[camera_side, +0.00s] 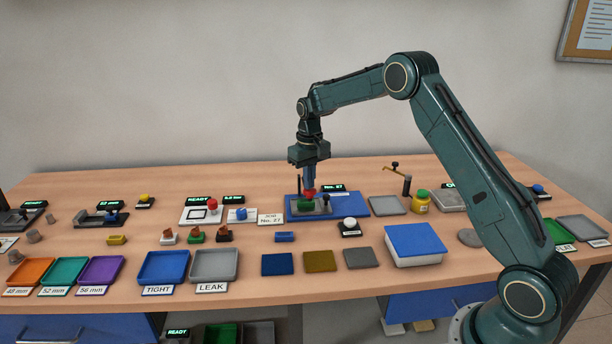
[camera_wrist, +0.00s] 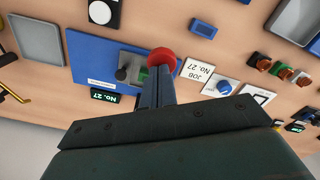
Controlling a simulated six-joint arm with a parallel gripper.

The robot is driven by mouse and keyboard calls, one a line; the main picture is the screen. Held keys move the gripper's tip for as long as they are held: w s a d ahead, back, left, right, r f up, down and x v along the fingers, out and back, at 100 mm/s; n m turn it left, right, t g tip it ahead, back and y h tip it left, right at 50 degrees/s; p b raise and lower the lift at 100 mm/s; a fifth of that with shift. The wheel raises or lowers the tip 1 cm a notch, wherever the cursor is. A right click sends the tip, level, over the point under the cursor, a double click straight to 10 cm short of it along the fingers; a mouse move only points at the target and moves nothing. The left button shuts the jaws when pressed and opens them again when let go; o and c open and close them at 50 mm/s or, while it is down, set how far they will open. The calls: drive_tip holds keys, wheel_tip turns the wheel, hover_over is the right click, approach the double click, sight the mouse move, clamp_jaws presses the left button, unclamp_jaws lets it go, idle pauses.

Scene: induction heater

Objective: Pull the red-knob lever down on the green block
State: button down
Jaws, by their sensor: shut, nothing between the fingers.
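The red knob (camera_side: 309,193) sits just above the green block (camera_side: 305,204) on the blue station plate (camera_side: 350,205). In the wrist view the red knob (camera_wrist: 162,56) shows at my fingertips, with a little of the green block (camera_wrist: 143,74) beside it. My gripper (camera_side: 309,187) points straight down over the knob, its fingers shut with nothing between them. The fingertips (camera_wrist: 160,72) appear at or very close to the knob; I cannot tell whether they touch it. The lever's arm is mostly hidden by the fingers and knob.
A grey clamp with a black knob (camera_side: 326,198) stands beside the green block. A No. 27 display (camera_side: 333,187) is behind it. A white push button (camera_side: 349,224) is in front.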

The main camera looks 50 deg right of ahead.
drive_tip(key=shift+f, duration=2)
drive_tip(key=shift+r, duration=0.1)
wheel_tip(320, 180, up, 13)
idle(1.1)
